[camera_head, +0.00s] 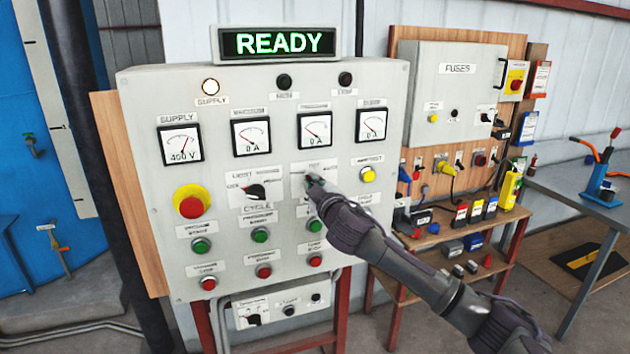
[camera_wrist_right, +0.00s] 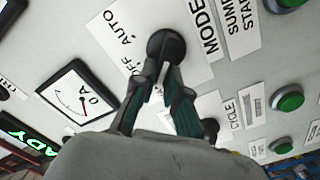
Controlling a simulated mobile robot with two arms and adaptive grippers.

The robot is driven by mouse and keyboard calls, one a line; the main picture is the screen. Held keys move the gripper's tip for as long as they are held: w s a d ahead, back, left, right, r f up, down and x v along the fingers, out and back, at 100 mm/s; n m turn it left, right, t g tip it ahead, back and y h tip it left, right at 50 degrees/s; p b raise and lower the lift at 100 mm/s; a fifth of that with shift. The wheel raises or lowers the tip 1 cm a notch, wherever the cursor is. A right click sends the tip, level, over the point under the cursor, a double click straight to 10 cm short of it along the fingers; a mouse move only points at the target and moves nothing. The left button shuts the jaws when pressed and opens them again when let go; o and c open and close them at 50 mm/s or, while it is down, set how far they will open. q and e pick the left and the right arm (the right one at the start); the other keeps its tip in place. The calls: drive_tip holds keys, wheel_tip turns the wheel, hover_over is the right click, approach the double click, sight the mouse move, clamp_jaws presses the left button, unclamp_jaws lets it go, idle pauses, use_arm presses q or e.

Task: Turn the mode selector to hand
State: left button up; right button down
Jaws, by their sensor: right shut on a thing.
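The mode selector is a round black knob (camera_wrist_right: 166,45) on a white plate. In the right wrist view its plate shows the words MODE, AUTO and OFF; no hand mark can be read. My right gripper (camera_wrist_right: 166,85) is shut on this knob, with one dark green finger on each side. In the head view my right gripper (camera_head: 316,184) reaches the selector plate (camera_head: 299,180) from the lower right and hides most of the knob. The knob's exact pointing cannot be told. My left gripper is not in view.
On the grey control panel (camera_head: 140,110), another black selector knob (camera_head: 256,191) sits left of the mode plate. A red emergency button (camera_head: 191,207), green and red buttons, and a yellow button (camera_head: 368,174) are close by. A READY display (camera_head: 278,43) is lit on top.

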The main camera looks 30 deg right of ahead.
drive_tip(key=shift+a+f+n, duration=0.1)
drive_tip(key=shift+n, duration=0.4)
drive_tip(key=c, duration=1.2)
unclamp_jaws()
drive_tip(key=v, duration=1.2)
drive_tip(key=shift+f, duration=0.15)
